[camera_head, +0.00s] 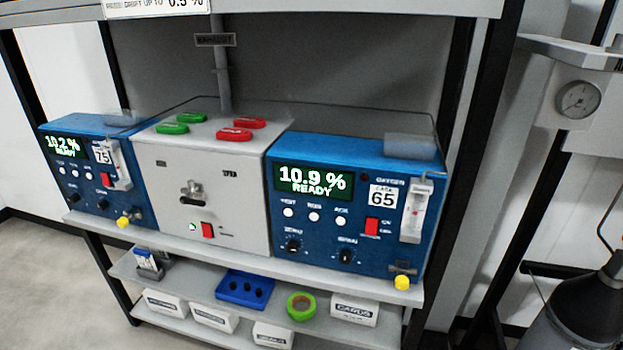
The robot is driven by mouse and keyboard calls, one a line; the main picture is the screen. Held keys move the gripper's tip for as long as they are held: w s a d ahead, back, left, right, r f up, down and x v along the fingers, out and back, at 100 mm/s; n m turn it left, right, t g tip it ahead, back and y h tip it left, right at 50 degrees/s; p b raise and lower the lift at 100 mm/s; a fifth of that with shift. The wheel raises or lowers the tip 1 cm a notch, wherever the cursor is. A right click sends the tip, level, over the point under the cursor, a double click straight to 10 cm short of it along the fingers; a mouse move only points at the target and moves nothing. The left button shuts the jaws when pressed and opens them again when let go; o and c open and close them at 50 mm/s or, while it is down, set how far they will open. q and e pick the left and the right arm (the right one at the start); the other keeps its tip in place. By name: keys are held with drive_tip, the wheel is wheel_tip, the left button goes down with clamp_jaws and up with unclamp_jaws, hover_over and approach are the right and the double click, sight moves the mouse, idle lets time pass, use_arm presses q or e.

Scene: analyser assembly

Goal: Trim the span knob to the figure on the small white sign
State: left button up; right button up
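The right blue analyser (360,160) stands on the shelf, and its display (313,182) reads 10.9 % READY. Two black knobs sit low on its front: the left one (293,245) has a label like ZERO, and the right one, apparently the span knob (345,256), has a blurred label. A small white sign (382,197) on it reads 65. The left blue analyser (85,130) shows 10.2 % READY on its display (62,146), and its small white sign (102,153) reads 75. Its knobs are small and dark. Neither of my grippers is in view.
A grey cabinet (205,165) with green and red tags on top stands between the analysers. A cut-off sign (155,5) above mentions drift up to 0.5 %. The lower shelf holds white boxes (353,309), a blue tray (244,285) and green tape (301,306). A gauge (578,99) is right.

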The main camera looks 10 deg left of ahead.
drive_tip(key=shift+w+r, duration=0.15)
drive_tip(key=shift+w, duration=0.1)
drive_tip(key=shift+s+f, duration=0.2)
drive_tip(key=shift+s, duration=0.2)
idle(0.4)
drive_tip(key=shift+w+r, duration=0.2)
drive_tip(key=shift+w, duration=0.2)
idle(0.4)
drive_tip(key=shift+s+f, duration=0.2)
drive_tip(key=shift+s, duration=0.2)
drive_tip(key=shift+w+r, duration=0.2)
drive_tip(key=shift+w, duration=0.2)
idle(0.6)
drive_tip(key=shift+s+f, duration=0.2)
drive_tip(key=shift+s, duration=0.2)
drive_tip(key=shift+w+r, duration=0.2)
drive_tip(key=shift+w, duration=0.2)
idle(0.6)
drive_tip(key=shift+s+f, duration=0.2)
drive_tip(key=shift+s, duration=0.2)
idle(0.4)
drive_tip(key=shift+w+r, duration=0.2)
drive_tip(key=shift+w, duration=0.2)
